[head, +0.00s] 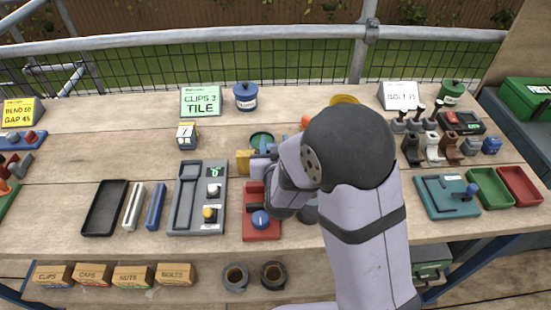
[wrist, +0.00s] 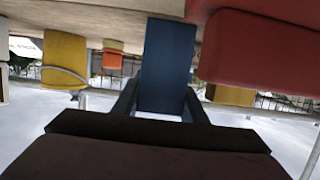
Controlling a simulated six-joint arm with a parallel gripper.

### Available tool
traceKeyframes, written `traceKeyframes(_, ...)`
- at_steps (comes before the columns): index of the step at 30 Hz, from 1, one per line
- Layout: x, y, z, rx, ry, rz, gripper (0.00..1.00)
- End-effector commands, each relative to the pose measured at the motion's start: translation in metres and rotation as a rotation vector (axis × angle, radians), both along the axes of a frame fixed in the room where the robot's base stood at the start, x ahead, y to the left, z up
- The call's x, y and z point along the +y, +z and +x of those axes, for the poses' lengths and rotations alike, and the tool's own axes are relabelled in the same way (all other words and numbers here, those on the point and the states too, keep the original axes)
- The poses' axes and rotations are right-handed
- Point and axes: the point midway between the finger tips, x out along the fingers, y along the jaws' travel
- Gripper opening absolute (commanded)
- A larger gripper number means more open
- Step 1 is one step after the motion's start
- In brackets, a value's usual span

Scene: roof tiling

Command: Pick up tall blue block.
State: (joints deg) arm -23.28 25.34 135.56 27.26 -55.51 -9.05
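The tall blue block (wrist: 165,62) stands out in the middle of the wrist view, running from the top edge down between my fingers. My gripper (wrist: 164,98) has one dark finger flush against each side of it, with no gap that I can see. In the head view my gripper (head: 264,150) is over the middle of the bench, beside a yellow block (head: 243,161). There the arm and wrist hide most of the blue block. I cannot tell whether its lower end touches the bench.
In the wrist view a red object (wrist: 262,50) is close on the right and a yellow block (wrist: 64,60) is on the left. The bench (head: 110,148) is clear at left centre.

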Motion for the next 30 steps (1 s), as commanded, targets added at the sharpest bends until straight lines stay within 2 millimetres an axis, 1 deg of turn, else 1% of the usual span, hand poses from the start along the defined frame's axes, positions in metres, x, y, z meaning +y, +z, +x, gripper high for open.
traceKeyframes(1,0.000,0.000,0.000,0.000,0.000,0.000,0.25)
traceKeyframes(2,0.000,0.000,0.000,0.000,0.000,0.000,0.17)
traceKeyframes(3,0.000,0.000,0.000,0.000,0.000,0.000,0.16)
traceKeyframes(11,0.000,0.001,0.000,-0.001,0.000,0.001,0.16)
traceKeyframes(14,0.000,0.005,0.000,-0.002,0.000,0.001,0.16)
traceKeyframes(20,0.000,0.026,0.000,-0.005,0.000,0.002,0.16)
traceKeyframes(27,0.000,0.066,0.000,-0.006,-0.001,0.004,0.16)
traceKeyframes(30,0.000,0.079,0.000,-0.005,0.000,0.003,0.16)
